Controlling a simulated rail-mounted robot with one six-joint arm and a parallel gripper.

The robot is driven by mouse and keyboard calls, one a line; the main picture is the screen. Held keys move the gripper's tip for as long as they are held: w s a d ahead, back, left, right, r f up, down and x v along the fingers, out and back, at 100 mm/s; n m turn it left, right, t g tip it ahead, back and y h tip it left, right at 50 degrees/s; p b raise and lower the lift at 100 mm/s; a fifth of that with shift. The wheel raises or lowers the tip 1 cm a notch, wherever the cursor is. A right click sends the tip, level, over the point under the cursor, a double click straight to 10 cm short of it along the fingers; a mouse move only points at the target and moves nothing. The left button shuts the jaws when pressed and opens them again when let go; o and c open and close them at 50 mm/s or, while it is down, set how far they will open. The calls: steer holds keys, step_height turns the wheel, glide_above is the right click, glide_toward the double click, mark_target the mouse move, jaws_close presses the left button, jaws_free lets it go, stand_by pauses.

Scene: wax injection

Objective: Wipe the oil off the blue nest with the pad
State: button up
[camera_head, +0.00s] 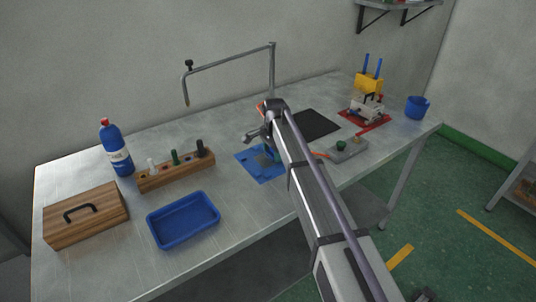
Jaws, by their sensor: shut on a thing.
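The blue nest (250,156) lies flat on the metal table near its middle, partly hidden behind my arm. A darker grey patch shows on it near my gripper; I cannot tell whether it is oil. My gripper (268,153) is at the end of my arm, low over the right part of the nest. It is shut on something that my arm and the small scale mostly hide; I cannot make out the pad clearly. I cannot tell whether the held thing touches the nest.
A blue tray (183,220), a wooden rack (176,175) and a wooden box (86,215) stand at left, with a blue bottle (115,148) behind. A bent pipe stand (271,75) rises behind. A black mat (311,124), grey block (347,151), yellow device (368,87) and blue mug (416,107) are right.

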steer(key=shift+w+d, duration=0.2)
steer(key=shift+d, duration=0.15)
steer(key=shift+w+r+p, duration=0.1)
steer(key=shift+r+p, duration=0.1)
steer(key=shift+p, duration=0.1)
step_height(320, 180, up, 6)
steer(key=p, duration=0.5)
steer(key=shift+f, duration=0.25)
step_height(320, 180, up, 3)
steer(key=p, duration=0.3)
steer(key=shift+r+p, duration=0.1)
steer(key=shift+p, duration=0.25)
steer(key=shift+a, duration=0.1)
